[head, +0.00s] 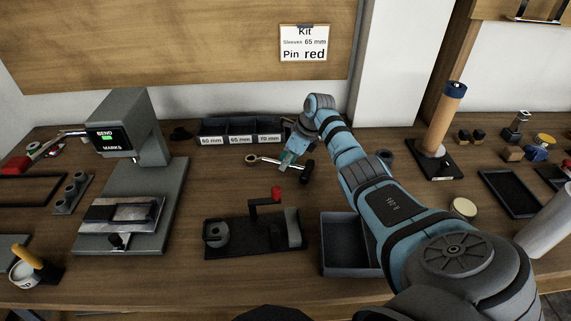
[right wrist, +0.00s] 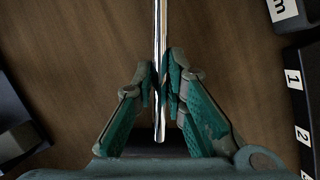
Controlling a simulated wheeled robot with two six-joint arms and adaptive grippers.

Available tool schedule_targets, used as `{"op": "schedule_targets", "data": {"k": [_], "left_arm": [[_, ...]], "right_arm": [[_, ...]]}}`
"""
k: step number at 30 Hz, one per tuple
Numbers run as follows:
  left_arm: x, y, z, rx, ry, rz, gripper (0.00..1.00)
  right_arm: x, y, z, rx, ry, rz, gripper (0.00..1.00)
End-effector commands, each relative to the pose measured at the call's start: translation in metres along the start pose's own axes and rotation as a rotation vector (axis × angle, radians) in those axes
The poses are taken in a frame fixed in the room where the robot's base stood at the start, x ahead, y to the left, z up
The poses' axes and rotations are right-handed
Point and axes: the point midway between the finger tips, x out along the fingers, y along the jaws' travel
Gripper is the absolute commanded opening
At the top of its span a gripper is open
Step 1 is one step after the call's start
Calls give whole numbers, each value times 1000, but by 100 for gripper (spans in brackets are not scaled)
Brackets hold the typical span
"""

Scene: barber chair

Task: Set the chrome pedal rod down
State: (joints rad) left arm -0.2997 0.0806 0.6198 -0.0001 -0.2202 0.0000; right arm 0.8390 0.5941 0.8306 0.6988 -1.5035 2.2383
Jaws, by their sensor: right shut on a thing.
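The chrome pedal rod (head: 270,161) is a thin, shiny bar with a ringed end at its left and a black block at its right, behind the middle of the bench. My right gripper (head: 289,159) is shut on it near the black end. In the right wrist view, the rod (right wrist: 160,35) runs between the two green fingertips (right wrist: 161,85), and its far end leaves the top of the picture. The rod is close over the bench top; I cannot tell whether it touches. My left gripper is out of view.
Labelled dark bins (head: 240,131) stand just behind the rod. A black fixture with a red knob (head: 277,193) and an empty grey tray (head: 344,246) stand in front. A grey bending press (head: 128,130) is at left. Bare wood (head: 222,178) lies between the press and rod.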

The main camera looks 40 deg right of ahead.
Motion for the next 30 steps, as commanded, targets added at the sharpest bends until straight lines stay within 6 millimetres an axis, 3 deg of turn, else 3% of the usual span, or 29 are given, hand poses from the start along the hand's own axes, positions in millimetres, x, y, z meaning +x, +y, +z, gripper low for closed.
{"op": "schedule_targets", "data": {"k": [8, 9, 12, 22, 26, 30], "left_arm": [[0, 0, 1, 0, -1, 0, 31], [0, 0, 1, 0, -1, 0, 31], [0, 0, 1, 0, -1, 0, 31], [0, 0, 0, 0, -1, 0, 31], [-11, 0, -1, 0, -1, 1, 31], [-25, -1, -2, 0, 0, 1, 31]], "right_arm": [[1, 0, 0, -1, -2, -2, 0], [2, 0, 0, -1, -1, -1, 15], [2, 0, 0, -1, -1, -1, 31], [-1, 0, 0, -1, -2, -2, 32], [-22, -1, 2, -2, -2, -4, 32], [-63, -2, 2, -3, -2, -5, 32]]}}
